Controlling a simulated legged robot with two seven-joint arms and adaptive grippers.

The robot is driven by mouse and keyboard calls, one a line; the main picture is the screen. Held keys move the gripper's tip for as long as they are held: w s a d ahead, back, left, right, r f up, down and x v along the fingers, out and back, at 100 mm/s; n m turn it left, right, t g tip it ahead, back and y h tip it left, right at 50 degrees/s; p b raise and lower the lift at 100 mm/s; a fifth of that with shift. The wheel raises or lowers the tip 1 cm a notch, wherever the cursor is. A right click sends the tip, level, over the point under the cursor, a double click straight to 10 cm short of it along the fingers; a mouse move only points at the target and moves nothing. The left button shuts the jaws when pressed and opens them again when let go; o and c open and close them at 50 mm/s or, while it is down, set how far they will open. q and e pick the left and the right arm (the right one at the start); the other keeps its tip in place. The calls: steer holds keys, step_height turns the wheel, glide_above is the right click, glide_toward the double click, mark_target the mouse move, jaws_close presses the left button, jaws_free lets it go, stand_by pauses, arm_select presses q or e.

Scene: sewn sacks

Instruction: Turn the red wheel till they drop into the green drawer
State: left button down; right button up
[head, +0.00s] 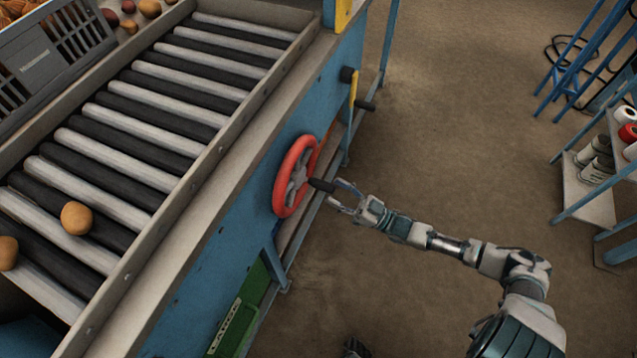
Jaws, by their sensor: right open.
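The red wheel (283,178) with a grey hub stands on the blue side of the roller machine. Its black handle (321,185) sticks out to the right. My right gripper (339,194) is open at the outer end of this handle, its fingers spread about the tip; I cannot tell whether they touch it. Two brownish potatoes, one whole in view (76,218) and one cut by the left edge (8,253), lie on the black and white rollers (150,145). The green drawer (240,318) shows low in the machine's side; its inside is mostly hidden.
Black knobs (366,105) stick out beyond the wheel. A blue shelf (590,200) with rolls or cans stands at right. The brown floor between is clear.

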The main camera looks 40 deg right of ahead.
mark_target(323, 185)
steer(key=x, duration=0.2)
steer(key=b+x, duration=0.1)
steer(key=x, duration=0.2)
steer(key=shift+a+r, duration=0.1)
steer(key=shift+a, duration=0.35)
steer(key=shift+d, duration=0.25)
steer(key=shift+c, duration=0.5)
steer(key=shift+s, duration=0.1)
steer(key=c, duration=0.8)
jaws_close()
